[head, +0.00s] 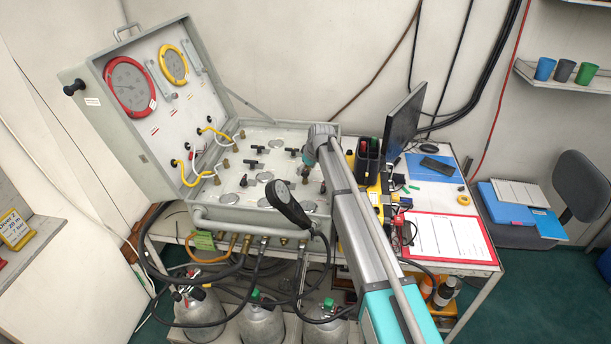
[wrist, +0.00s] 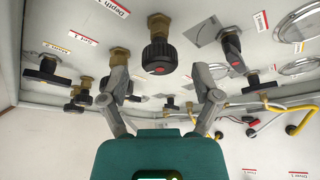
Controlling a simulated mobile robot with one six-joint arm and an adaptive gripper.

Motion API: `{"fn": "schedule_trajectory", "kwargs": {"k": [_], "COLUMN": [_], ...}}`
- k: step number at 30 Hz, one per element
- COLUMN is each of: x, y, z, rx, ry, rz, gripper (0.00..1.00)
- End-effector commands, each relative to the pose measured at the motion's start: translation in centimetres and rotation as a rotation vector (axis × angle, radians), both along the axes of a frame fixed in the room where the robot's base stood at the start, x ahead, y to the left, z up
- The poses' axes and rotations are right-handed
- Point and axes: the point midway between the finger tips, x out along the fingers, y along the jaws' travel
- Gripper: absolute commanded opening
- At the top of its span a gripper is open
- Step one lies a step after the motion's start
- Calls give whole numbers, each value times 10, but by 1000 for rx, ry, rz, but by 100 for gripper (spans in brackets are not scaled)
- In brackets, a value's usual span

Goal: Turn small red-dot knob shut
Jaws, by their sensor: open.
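In the wrist view, a round black knob (wrist: 160,57) with a red dot on its face stands on a brass stem. It lies ahead of the gap between the fingers of my gripper (wrist: 162,82), which is open and empty. No finger visibly touches the knob. To its right, a black bar-shaped handle (wrist: 232,50) also carries a red dot. I cannot tell which of the two is the small one. In the head view, my gripper (head: 309,163) is over the right part of the panel, where my arm hides the knob near it.
Several black handles stand on the panel, including one at the left (wrist: 45,70). The grey case (head: 210,215) has its gauge lid (head: 150,120) open at the left. A handheld black gauge (head: 287,205) rises at the front. A monitor (head: 404,122) stands right of my arm.

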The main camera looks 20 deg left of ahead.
Motion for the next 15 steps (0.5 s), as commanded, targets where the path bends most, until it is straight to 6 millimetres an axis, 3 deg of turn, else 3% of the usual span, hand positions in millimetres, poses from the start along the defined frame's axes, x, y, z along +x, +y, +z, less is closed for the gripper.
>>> {"fn": "schedule_trajectory", "kwargs": {"k": [15], "x": [2], "y": [3], "z": [-10], "rx": [0], "ry": [0], "rz": [0], "gripper": [81]}}
